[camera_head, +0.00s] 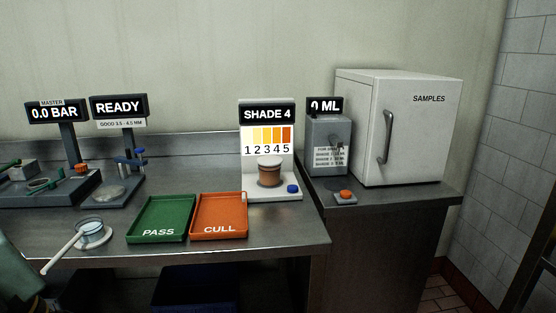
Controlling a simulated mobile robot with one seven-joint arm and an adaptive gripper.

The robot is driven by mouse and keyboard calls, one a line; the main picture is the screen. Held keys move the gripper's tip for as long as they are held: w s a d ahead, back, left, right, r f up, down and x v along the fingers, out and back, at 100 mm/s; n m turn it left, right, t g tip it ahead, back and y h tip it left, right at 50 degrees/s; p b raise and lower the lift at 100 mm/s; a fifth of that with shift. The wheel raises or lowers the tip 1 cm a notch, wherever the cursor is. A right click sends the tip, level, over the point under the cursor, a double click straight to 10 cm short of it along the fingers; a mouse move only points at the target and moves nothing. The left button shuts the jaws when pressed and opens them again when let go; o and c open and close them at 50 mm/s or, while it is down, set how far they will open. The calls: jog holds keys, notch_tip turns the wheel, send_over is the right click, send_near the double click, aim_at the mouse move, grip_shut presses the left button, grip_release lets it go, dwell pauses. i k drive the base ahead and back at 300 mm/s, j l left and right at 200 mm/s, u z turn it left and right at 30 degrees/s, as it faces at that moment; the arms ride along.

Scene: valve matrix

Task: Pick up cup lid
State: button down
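A small brown cup (269,175) stands upright on the white base of the colour-shade stand, in front of its 1 to 5 colour scale. My gripper is not in view. Only a grey-green part, likely of my arm, shows at the lower left edge, well away from the cup.
Green PASS tray (160,216) and orange CULL tray (218,214) lie left of the shade stand (267,115). A long-handled round tool (90,227) rests at left. A dispenser (329,140) and white SAMPLES cabinet (398,130) stand right. The counter's (285,237) front right is clear.

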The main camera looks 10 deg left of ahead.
aim_at(266, 161)
jog(key=i+l+u, duration=0.1)
jog(key=i+l, duration=1.1)
jog(key=l, duration=0.15)
